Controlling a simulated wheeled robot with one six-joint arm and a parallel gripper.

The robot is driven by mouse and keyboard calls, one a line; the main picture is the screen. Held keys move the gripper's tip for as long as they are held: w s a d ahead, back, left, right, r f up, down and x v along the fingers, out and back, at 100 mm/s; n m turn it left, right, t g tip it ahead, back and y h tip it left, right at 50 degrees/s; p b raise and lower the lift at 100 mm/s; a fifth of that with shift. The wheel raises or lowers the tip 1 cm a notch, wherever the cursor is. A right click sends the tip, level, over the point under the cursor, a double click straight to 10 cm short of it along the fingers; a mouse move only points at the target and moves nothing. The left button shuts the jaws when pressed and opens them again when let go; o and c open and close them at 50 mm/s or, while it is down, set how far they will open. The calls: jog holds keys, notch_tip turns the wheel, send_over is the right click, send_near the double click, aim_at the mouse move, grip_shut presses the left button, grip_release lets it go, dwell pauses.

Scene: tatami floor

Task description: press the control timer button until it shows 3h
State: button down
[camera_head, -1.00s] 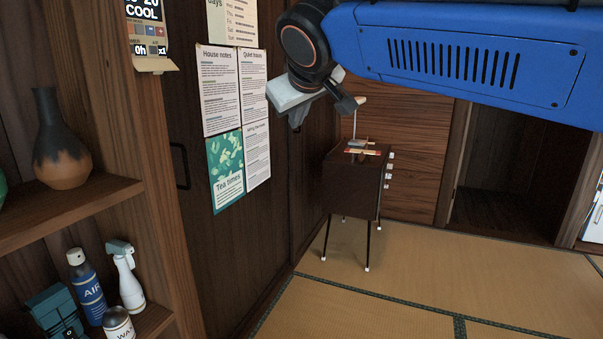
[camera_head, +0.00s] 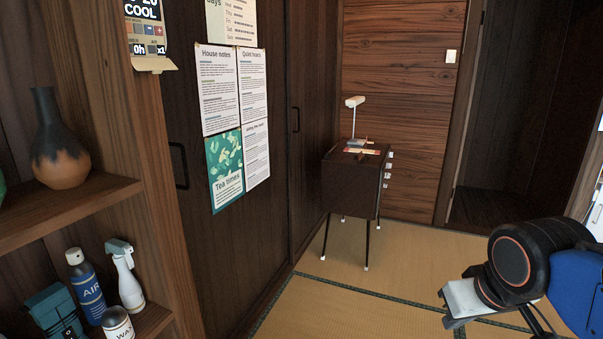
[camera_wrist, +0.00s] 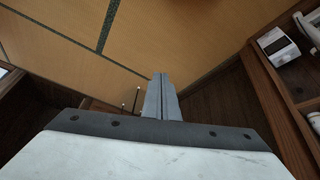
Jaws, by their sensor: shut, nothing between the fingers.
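The control panel (camera_head: 147,32) hangs on the wooden post at the upper left, cut off by the top edge of the head view. It reads "COOL", with a row of small coloured buttons (camera_head: 147,30) and a lower readout of "0h" and "x1" (camera_head: 148,48). Which button is the timer is too small to tell. My gripper (camera_head: 452,318) is at the lower right, far from the panel. In the wrist view its fingers (camera_wrist: 161,98) are shut together and empty, pointing over the floor. The panel is not visible in the wrist view.
An open shelf (camera_head: 100,195) with a vase (camera_head: 60,145), spray bottle (camera_head: 126,275) and cans stands at the left, below the panel. Posters (camera_head: 222,130) cover the dark door. A small cabinet (camera_head: 352,185) with a lamp stands behind. The tatami (camera_head: 350,300) between is clear.

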jog(key=shift+m, duration=0.4)
jog(key=s+f, duration=0.3)
jog(key=f, duration=0.1)
jog(key=shift+s+d, duration=0.3)
jog(key=shift+d, duration=0.05)
jog(key=shift+w, duration=0.1)
jog(key=w+a+r+t+y, duration=0.1)
jog(key=w+a+r+y, duration=0.2)
jog(key=w+a+r, duration=0.35)
jog(key=w+a+r+m+y, duration=0.1)
jog(key=w+a+r+y, duration=0.25)
jog(key=a+r, duration=0.65)
jog(key=w+a+r+t+y, duration=0.1)
jog(key=w+a+r+y, duration=0.1)
jog(key=w+a+r, duration=0.55)
jog(key=w+a+r+m+y, duration=0.1)
jog(key=a+r+y, duration=0.3)
jog(key=a+r, duration=0.8)
jog(key=w+a+r+m+y, duration=0.1)
jog(key=a+r+y, duration=0.3)
jog(key=a+r, duration=0.8)
notch_tip(320, 180, up, 3)
jog(key=shift+w+a+r+m, duration=0.15)
jog(key=shift+w+m, duration=0.25)
jog(key=shift+m, duration=0.4)
jog(key=shift+a, duration=0.15)
